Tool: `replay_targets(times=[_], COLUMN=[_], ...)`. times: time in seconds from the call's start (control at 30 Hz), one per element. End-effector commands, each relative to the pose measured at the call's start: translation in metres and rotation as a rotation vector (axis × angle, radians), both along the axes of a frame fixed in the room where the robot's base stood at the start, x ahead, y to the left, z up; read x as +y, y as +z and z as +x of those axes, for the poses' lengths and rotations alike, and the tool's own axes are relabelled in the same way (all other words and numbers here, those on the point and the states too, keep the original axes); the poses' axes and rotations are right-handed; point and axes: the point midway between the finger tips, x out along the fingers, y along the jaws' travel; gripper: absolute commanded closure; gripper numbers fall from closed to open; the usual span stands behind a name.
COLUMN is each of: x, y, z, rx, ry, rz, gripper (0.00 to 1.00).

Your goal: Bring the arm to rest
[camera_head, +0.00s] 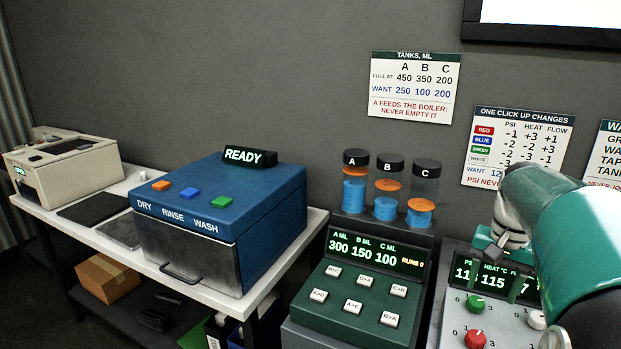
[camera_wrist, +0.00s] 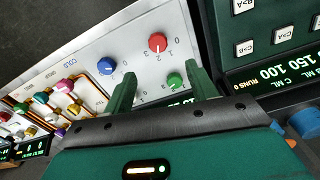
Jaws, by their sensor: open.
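My arm (camera_head: 570,215) comes in from the right of the head view, a teal and white limb over the knob panel. My gripper shows in the wrist view (camera_wrist: 160,90) with two green fingers spread apart and nothing between them. In the head view my gripper (camera_head: 503,262) is partly hidden by the arm and hangs in front of the panel's display. The fingers point toward the panel (camera_wrist: 100,52) with a red knob (camera_wrist: 157,42), a blue knob (camera_wrist: 106,65) and a green knob (camera_wrist: 174,80). I cannot tell whether a finger touches the panel.
A tank unit (camera_head: 360,285) with buttons and three tanks stands left of the panel. A blue washer box (camera_head: 222,215) marked READY sits on a white table (camera_head: 312,222). A beige machine (camera_head: 70,165) is at far left. A cardboard box (camera_head: 103,278) lies on the lower shelf.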

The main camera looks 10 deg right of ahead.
Motion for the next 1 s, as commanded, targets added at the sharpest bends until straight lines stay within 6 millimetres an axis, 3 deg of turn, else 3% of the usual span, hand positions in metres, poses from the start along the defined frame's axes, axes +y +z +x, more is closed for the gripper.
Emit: replay_targets(times=[0.17,0.27,0.4,0.6,0.8,1.0], x=[0.054,0.097,0.153,0.221,0.258,0.265], y=[0.010,0.013,0.010,-0.004,-0.022,-0.028], z=[-0.006,-0.016,-0.036,-0.074,-0.103,-0.109], rx=[-0.080,-0.145,-0.232,-0.354,-0.439,-0.458], ry=[0.127,0.236,0.387,0.595,0.736,0.767], rz=[-0.019,-0.039,-0.073,-0.132,-0.182,-0.195], gripper=[0.43,0.43,0.43,0.43,0.43,0.43])
